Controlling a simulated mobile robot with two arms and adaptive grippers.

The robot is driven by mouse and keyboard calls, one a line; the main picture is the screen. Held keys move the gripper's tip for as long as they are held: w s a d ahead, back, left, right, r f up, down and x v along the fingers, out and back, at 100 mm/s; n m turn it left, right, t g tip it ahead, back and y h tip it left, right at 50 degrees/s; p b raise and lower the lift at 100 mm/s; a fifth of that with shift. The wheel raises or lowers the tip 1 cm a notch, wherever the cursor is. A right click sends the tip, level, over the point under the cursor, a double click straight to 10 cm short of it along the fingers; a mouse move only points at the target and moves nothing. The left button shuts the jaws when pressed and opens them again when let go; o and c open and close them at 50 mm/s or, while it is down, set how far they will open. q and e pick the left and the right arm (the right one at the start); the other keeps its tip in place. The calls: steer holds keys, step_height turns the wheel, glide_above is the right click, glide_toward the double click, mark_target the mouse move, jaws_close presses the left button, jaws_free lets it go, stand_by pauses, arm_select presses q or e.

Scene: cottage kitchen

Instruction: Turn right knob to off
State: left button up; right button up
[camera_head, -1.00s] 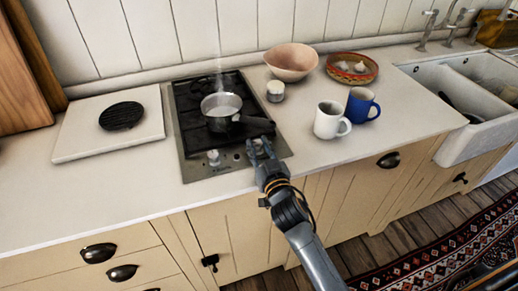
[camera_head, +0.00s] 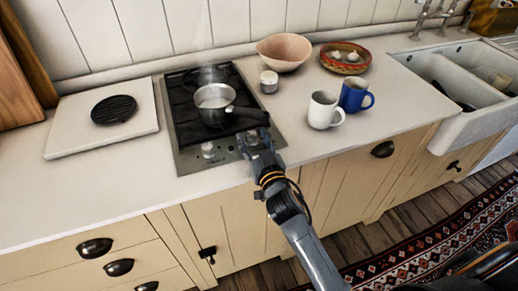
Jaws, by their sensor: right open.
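The hob (camera_head: 187,131) is set in the countertop, with its knobs along the front edge. The left knob (camera_head: 208,150) is light and stands clear. My right gripper (camera_head: 254,140) is at the right end of the front edge, at the right knob (camera_head: 251,136). Its fingers are open around or close to that knob, and they partly hide it, so its setting cannot be read. A steaming saucepan (camera_head: 214,98) stands on the hob, its dark handle reaching right, just above my gripper. My left gripper is not in view.
A white mug (camera_head: 322,111) and a blue mug (camera_head: 354,94) stand right of the hob. A small jar (camera_head: 269,82), a pink bowl (camera_head: 284,51) and a patterned bowl (camera_head: 345,60) are behind. A white board (camera_head: 75,138) with a black disc lies left.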

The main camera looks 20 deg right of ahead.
steer(key=s, duration=1.1)
steer(key=shift+s, duration=0.25)
